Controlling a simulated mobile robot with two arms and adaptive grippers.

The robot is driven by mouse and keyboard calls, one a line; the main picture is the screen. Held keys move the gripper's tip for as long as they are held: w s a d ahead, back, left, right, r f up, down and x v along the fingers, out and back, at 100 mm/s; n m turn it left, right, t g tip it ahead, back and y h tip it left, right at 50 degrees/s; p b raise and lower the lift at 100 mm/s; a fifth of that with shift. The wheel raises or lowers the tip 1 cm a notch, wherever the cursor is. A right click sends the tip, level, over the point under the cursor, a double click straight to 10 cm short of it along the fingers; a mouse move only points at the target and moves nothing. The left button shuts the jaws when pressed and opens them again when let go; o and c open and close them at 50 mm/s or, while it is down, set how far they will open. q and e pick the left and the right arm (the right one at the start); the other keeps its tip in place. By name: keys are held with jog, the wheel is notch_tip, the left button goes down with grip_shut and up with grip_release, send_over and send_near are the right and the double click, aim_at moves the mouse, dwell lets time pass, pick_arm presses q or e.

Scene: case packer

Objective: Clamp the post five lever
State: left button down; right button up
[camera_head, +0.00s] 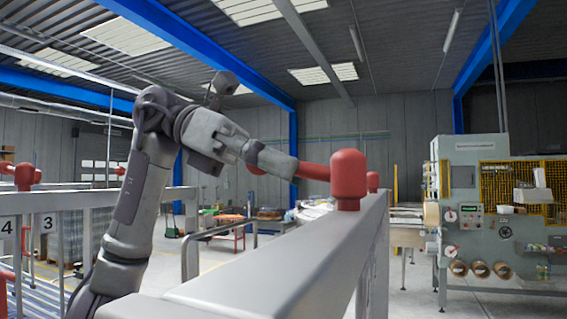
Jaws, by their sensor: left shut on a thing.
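A red lever (315,172) with a thick rounded red hub (348,178) stands on top of a grey rail (290,262). Its arm points left from the hub, close to level. My left arm rises from the lower left and reaches across to it. My left gripper (283,165) is shut on the outer end of the lever's arm and hides that end. No number shows on this post. My right gripper is not in view.
Another red lever (22,174) stands at the far left, near signs marked 4 and 3 (48,222). A smaller red knob (373,181) shows behind the hub. A grey-green machine (470,215) stands at the right. Open floor lies between it and the rail.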

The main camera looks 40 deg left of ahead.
pick_arm(q)
jog(key=shift+a+r, duration=0.1)
jog(key=shift+r, duration=0.25)
jog(key=c, duration=1.2)
grip_release()
jog(key=shift+o, duration=0.5)
jog(key=shift+a+f, duration=0.2)
jog(key=shift+a, duration=0.15)
jog(key=v, duration=1.2)
jog(key=shift+s, duration=0.15)
jog(key=shift+a+f, duration=0.15)
